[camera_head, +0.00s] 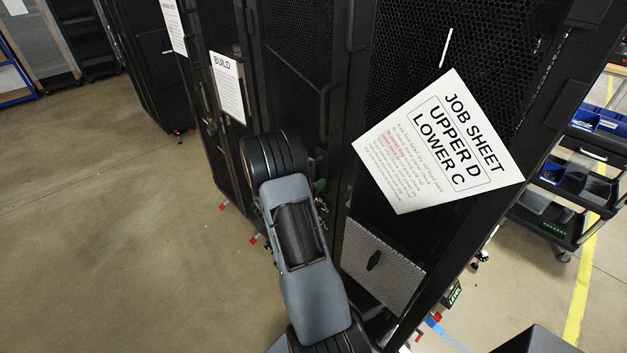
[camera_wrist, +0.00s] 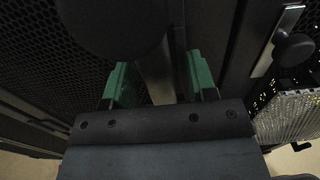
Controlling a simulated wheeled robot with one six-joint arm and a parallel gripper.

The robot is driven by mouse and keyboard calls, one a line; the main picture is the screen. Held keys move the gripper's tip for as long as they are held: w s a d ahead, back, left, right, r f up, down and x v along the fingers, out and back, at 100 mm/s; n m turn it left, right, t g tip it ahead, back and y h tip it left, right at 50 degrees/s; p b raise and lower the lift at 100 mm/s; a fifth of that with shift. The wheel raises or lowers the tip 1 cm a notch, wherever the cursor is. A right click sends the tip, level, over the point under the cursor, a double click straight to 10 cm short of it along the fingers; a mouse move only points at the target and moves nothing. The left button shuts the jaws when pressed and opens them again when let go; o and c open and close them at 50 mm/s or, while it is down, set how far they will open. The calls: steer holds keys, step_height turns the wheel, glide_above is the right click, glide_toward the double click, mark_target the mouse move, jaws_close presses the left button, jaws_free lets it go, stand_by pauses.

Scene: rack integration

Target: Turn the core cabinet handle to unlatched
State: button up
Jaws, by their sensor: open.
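My gripper (camera_wrist: 160,82) is open in the wrist view, its two green fingers apart. A grey upright strip (camera_wrist: 158,78) shows between them, in front of or at a cabinet door edge. A large dark round knob (camera_wrist: 112,22) is very close at the top and covers part of the view; it looks like part of a handle, but I cannot tell whether the fingers touch it. A second handle, a silver plate (camera_wrist: 268,45) with a black knob (camera_wrist: 293,49), is at the right. In the head view my arm hides most of the gripper; a green finger (camera_head: 319,186) shows beside the cabinet front.
Black mesh-door cabinets stand in a row. One carries a BUILD sheet (camera_head: 228,86), another a JOB SHEET (camera_head: 438,145). A perforated metal panel (camera_head: 380,265) sits low on the right cabinet. A cart with bins (camera_head: 575,170) stands at the right. The floor at left is clear.

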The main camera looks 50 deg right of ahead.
steer(key=shift+c, duration=0.4)
jaws_close()
